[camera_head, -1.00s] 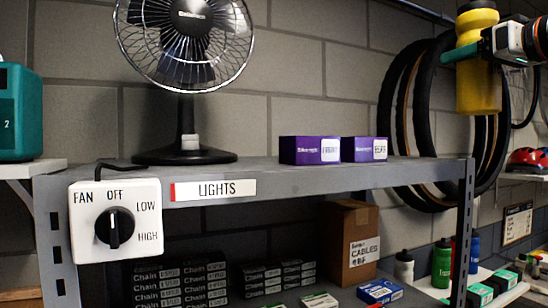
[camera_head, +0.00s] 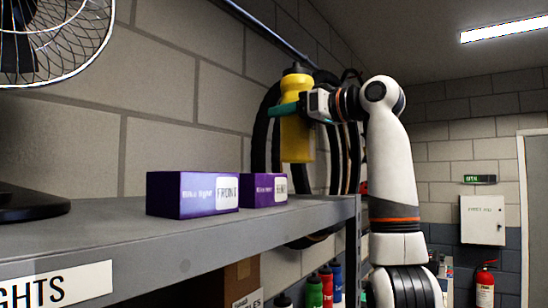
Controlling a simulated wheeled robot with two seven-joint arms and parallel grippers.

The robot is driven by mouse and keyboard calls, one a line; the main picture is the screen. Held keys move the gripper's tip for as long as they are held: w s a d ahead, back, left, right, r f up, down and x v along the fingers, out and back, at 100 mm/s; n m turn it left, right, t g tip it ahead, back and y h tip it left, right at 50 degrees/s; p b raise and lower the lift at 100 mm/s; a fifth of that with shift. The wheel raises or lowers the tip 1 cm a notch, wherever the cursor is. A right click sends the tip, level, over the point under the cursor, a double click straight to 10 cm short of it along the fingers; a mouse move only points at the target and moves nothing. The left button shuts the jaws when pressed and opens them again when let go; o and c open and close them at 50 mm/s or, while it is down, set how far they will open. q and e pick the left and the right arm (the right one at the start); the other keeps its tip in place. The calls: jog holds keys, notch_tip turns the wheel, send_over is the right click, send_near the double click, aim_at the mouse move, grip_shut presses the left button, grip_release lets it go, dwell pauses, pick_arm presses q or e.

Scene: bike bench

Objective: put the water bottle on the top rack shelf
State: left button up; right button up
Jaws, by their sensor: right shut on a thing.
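The yellow water bottle (camera_head: 297,138) with a black cap is upright in the air above the right end of the shelf. My right gripper (camera_head: 298,107) is shut around its upper part, its arm coming in from the right. The grey top rack shelf (camera_head: 190,250) runs from the lower left to the middle of the view. The bottle's bottom shows above the shelf's level; I cannot tell whether it is over the shelf or beyond its edge. My left gripper is out of view.
Two purple bike light boxes (camera_head: 192,194) and (camera_head: 265,189) stand on the shelf. A fan (camera_head: 50,45) stands at the left end. Tyres (camera_head: 262,150) hang on the wall behind the bottle. Bare shelf lies in front of and to the right of the boxes.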

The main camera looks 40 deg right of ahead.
aim_at(294, 149)
jog(key=f, duration=0.3)
jog(key=shift+w+d+f, duration=0.2)
jog(key=shift+w, duration=0.15)
jog(key=f, duration=0.3)
jog(key=shift+s+a, duration=0.15)
jog(key=shift+s, duration=0.1)
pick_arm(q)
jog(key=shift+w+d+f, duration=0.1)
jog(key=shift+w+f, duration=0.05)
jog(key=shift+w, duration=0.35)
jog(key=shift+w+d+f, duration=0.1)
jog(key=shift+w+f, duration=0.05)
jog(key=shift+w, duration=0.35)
pick_arm(e)
jog(key=shift+f, duration=0.45)
pick_arm(q)
jog(key=shift+b, duration=0.3)
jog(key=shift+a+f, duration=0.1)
pick_arm(e)
jog(key=o, duration=1.1)
jog(key=shift+r, duration=0.1)
jog(key=shift+s, duration=0.3)
pick_arm(q)
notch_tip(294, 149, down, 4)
jog(key=b, duration=0.3)
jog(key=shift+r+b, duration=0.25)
jog(key=shift+b, duration=0.05)
pick_arm(e)
jog(key=v, duration=1.1)
jog(key=shift+s, duration=0.15)
